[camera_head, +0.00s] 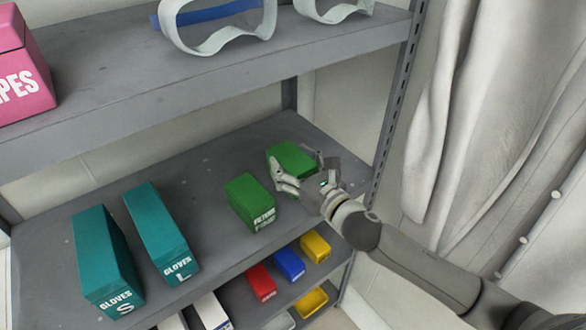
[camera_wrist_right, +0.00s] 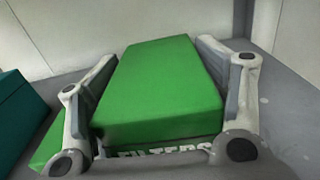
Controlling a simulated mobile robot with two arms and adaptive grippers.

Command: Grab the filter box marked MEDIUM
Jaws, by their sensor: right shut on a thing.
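My right gripper (camera_head: 297,164) has its fingers around both sides of a green filter box (camera_head: 290,154) at the right end of the middle shelf. In the right wrist view the held box (camera_wrist_right: 160,85) fills the space between the fingers. The top of the word FILTERS shows on its front; the size line below is hidden. I cannot tell whether it still touches the shelf. A second green filter box (camera_head: 249,200) stands just left of it, its small second line hard to read. My left gripper is not in view.
Two teal GLOVES boxes, S (camera_head: 105,260) and L (camera_head: 160,232), stand left on the middle shelf (camera_head: 205,170). The upper shelf holds goggles (camera_head: 215,30) and a pink box (camera_head: 22,70). Small red, blue and yellow boxes sit below. A rack post and white coats are at right.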

